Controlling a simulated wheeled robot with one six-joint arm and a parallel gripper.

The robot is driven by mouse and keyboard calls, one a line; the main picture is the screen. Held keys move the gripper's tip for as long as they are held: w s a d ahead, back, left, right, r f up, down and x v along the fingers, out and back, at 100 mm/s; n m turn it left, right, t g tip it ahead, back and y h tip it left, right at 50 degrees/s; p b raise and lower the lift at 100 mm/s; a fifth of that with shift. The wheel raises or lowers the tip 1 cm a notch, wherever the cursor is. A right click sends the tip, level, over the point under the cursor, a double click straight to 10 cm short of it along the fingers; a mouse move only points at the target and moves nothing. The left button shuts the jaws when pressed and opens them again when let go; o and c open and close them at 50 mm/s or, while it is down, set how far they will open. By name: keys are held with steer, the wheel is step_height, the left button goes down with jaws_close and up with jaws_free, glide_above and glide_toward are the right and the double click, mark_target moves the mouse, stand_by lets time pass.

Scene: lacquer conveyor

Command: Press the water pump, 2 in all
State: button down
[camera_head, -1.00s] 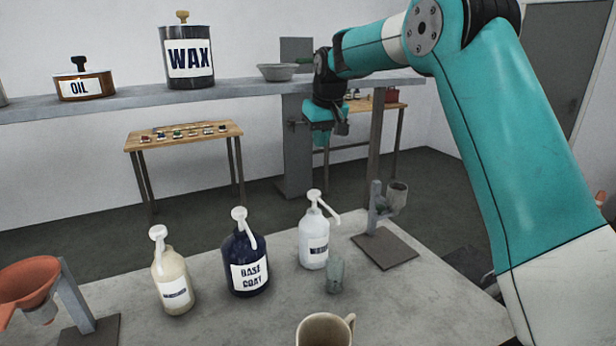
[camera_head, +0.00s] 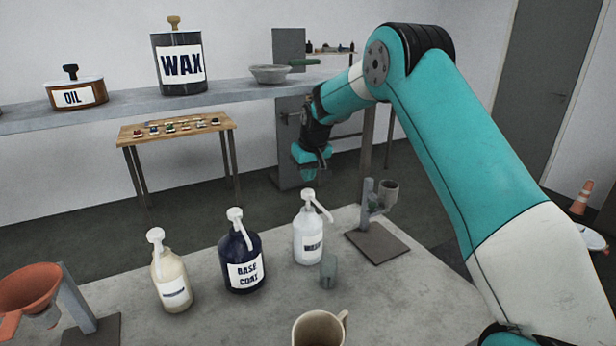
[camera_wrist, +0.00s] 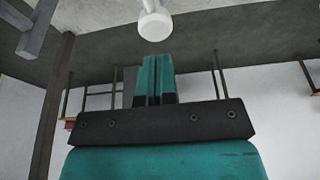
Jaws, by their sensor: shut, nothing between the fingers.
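Three pump bottles stand on the grey table: a cream bottle (camera_head: 172,287) at left, a dark blue BASE COAT bottle (camera_head: 243,262) in the middle, and a white bottle (camera_head: 308,238) at right. The small labels on the cream and white bottles are too blurred to read, so I cannot confirm which is water. My gripper (camera_head: 312,176) is shut and empty, pointing down just above the white bottle's pump head in the head view. In the wrist view a white pump head (camera_wrist: 155,25) lies just beyond the shut fingertips (camera_wrist: 156,58), apparently apart from them.
A small grey-green glass (camera_head: 328,270) stands right beside the white bottle. A cup stand (camera_head: 377,243) is at right, a mug (camera_head: 320,330) in front, an orange funnel (camera_head: 30,285) at left. Behind, a shelf (camera_head: 120,115) carries OIL and WAX pots and a bowl.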

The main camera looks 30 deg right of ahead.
mark_target(308, 192)
steer(key=shift+f+p, duration=0.55)
steer(key=shift+f, duration=1)
step_height(308, 192, down, 3)
steer(key=b, duration=0.2)
steer(key=shift+b, duration=0.3)
steer(key=shift+s, duration=0.1)
steer(key=shift+r, duration=0.1)
step_height(308, 192, up, 5)
steer(key=p, duration=0.2)
steer(key=shift+p, duration=0.4)
steer(key=b+v, duration=0.4)
steer(key=v, duration=0.5)
